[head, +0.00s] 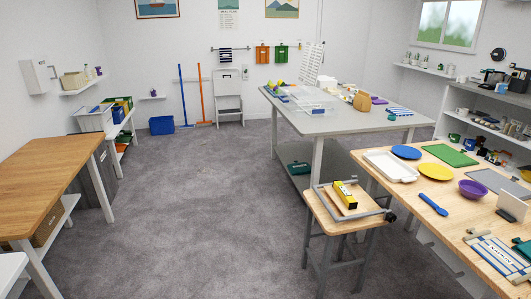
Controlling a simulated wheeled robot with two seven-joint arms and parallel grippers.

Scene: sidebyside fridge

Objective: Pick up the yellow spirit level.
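A yellow bar-shaped thing with dark markings (346,196), which looks like the yellow spirit level, lies on a small wooden-topped stool (322,212) at the lower middle right. It lies on a brown board inside a grey frame (317,198); its fine details are too small to read. Neither of my grippers shows in the head view.
A wooden table (408,202) with plates, a white tray (390,166) and a purple bowl (472,189) stands right of the stool. A larger grey-topped table (330,125) stands behind. A wooden desk (45,180) is at left. The carpet between is clear.

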